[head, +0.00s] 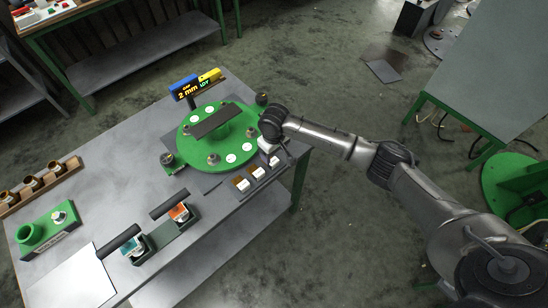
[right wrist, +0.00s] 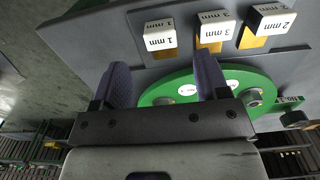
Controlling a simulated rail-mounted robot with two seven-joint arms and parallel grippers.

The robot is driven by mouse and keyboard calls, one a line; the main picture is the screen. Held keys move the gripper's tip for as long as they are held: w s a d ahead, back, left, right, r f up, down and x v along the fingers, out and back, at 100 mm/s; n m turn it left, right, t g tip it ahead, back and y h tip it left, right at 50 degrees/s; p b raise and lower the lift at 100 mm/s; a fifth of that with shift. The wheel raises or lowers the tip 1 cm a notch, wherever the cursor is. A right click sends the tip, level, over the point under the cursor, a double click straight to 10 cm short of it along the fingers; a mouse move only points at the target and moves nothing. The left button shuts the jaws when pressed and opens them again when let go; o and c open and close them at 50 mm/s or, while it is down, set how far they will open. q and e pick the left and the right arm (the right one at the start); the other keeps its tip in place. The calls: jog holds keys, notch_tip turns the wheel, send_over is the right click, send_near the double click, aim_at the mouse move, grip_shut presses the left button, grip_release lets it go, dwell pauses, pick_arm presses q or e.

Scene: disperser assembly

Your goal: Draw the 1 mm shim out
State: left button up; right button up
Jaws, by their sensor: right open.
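The 1 mm shim (right wrist: 164,53) shows in the right wrist view as a brass-coloured strip beneath a white block marked 1 mm (right wrist: 160,35), at the edge of a grey plate. My right gripper (right wrist: 163,78) is open, with its two dark ribbed fingers apart and nothing between them. In the picture its fingertips lie just below the 1 mm block, which falls between them across the width; I see no contact. In the head view the right gripper (head: 270,146) is over the table's right side, partly hidden by its wrist. My left gripper is not in view.
Blocks marked 3 mm (right wrist: 214,29) and 2 mm (right wrist: 270,22) stand beside it. A green turntable (head: 190,152) with knobs and a dark bar lies close by. A display (head: 195,85) reads 2 mm. Black-handled items (head: 118,241) stand toward the front.

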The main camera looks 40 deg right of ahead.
aim_at(274, 162)
notch_tip(274, 162, up, 7)
jog(key=shift+p, duration=0.3)
jog(key=shift+f, duration=0.1)
dwell(0.4)
